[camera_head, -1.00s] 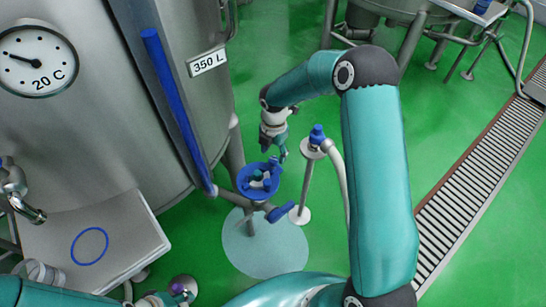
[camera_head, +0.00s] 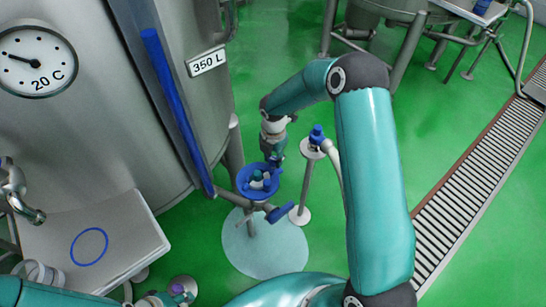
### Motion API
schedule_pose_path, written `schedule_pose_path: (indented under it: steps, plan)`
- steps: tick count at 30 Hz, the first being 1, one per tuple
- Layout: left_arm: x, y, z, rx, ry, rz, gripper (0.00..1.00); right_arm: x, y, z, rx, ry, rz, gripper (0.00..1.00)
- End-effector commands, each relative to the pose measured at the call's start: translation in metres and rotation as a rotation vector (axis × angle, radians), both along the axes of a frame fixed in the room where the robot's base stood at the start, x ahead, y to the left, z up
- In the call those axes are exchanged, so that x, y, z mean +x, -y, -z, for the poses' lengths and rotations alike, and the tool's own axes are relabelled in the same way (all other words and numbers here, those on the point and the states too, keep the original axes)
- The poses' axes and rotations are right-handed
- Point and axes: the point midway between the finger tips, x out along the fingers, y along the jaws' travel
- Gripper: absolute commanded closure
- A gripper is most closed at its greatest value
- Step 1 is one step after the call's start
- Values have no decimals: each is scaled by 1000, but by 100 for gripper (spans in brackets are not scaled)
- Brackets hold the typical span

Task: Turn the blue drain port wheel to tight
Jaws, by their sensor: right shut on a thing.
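The blue drain port wheel (camera_head: 246,186) sits on a pipe fitting at the foot of the steel tank, with a blue lever handle (camera_head: 279,211) just below it. My right gripper (camera_head: 271,162) reaches down from above and is shut on the wheel's far right rim. The fingertips are small and partly hidden against the wheel. My left arm shows at the bottom left; its gripper (camera_head: 177,293) is small, low and near the picture's edge, and its jaws are unclear.
The large tank (camera_head: 95,130) with a dial and a 350 L plate stands at the left. A post with a blue-capped hose (camera_head: 317,136) stands close right of the wheel. A steel shelf (camera_head: 125,235) is at lower left. Green floor and a drain grate (camera_head: 470,190) lie right.

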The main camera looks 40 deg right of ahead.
Motion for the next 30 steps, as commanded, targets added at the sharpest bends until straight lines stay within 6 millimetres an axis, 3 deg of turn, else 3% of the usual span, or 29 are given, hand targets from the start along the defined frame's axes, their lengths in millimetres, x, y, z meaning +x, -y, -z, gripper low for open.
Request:
schedule_pose_path:
  steps: [14, 30]
  plan:
    - [0, 0, 11, 0, 0, 0, 60, 1, 0, 2, 4, 2, 123, 100]
    - [0, 0, 43, 0, 0, 0, 60, 1, 0, 2, 2, 5, 595, 100]
